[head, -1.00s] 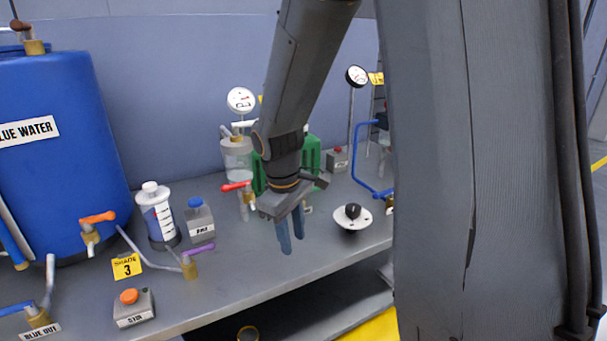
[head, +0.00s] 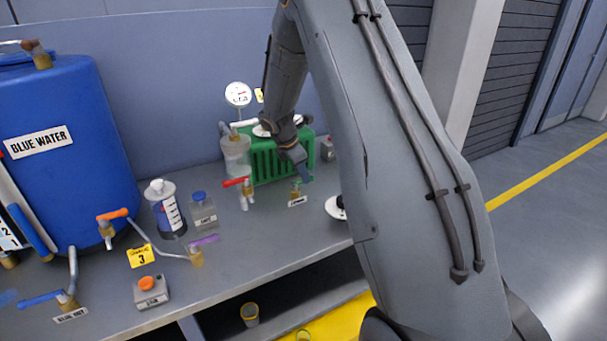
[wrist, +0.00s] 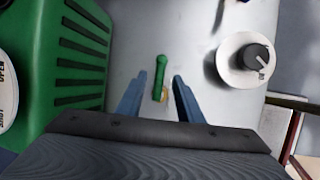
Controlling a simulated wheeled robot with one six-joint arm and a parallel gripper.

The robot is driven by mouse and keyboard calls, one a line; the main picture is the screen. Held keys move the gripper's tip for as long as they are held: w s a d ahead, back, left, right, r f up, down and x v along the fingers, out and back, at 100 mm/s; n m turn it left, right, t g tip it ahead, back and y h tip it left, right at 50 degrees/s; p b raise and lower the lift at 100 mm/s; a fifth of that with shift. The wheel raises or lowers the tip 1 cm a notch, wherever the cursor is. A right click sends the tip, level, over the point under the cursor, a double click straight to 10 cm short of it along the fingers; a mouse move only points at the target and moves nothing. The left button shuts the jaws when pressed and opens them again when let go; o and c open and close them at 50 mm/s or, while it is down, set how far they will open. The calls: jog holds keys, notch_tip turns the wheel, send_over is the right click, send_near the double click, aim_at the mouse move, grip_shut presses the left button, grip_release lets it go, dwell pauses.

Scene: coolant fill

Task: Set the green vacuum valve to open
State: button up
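The green vacuum valve shows in the wrist view as a green lever handle (wrist: 161,77) with a brass part at its lower end. In the head view its brass body (head: 296,189) stands behind a small white label, and my gripper covers the handle. My gripper (wrist: 160,75) is open, with one blue finger on each side of the handle in the wrist view. I cannot tell whether the fingers touch it or how high above it they are. In the head view my gripper (head: 304,173) is just above the valve, in front of the green ribbed box (head: 265,163).
A red-handled valve (head: 237,182) is left of the gripper. A white dial with a black knob (wrist: 258,57) lies to the right in the wrist view. A white disc marked OPEN and SHUT (wrist: 6,92) is on the left. The blue water tank (head: 60,180) stands far left.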

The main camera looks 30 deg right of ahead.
jog(key=shift+x, duration=1.15)
grip_shut()
